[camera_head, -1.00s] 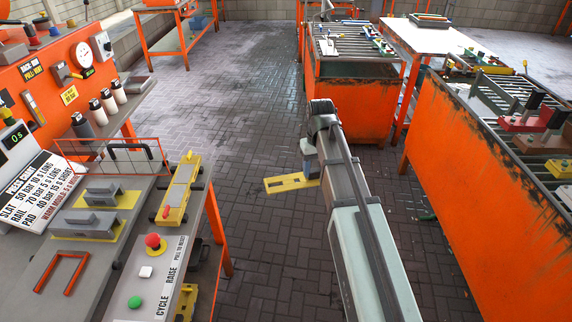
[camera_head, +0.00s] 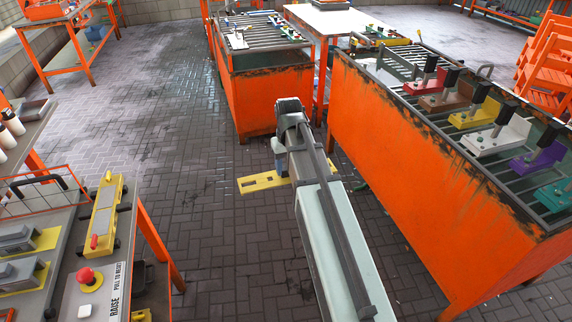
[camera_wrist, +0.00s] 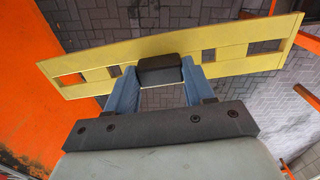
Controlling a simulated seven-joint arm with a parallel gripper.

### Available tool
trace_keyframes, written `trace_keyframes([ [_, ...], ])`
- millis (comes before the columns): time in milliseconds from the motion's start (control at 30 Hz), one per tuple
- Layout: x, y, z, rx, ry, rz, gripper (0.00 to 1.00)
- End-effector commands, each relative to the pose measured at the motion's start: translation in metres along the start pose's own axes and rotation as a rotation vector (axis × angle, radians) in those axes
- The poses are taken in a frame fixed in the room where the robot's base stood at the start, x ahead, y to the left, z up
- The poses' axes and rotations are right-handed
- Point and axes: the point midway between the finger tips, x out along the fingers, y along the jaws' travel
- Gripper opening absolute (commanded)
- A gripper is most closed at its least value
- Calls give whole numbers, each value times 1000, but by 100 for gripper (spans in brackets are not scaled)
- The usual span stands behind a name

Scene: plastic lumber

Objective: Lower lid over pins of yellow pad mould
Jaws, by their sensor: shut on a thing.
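My gripper (camera_wrist: 160,84) is shut on the black grip of a long yellow lid (camera_wrist: 95,72), which has several rectangular openings. In the head view the yellow lid (camera_head: 257,183) hangs over the floor in front of the orange tanks, left of my arm. My gripper (camera_head: 281,166) is partly hidden there by my arm. A yellow mould-like piece (camera_head: 476,113) with a black upright handle sits in the row on the right rack, well away from the lid. I cannot tell whether it is the pad mould, and I cannot make out pins.
The right orange tank (camera_head: 400,150) carries a slatted rack with red, brown, white, purple and teal pieces. Another orange tank (camera_head: 265,95) stands ahead. A bench at left holds a long yellow mould (camera_head: 102,218) and a control box (camera_head: 88,306). Brick floor between is clear.

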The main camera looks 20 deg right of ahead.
Motion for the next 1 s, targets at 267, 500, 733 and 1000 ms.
trace_keyframes([
  [267,-1,-34,-4,-55,0,1,0],
  [500,-5,-80,-6,-129,1,1,0],
  [733,-12,-146,-7,-234,1,1,0],
  [1000,-22,-226,-8,-358,0,1,0],
])
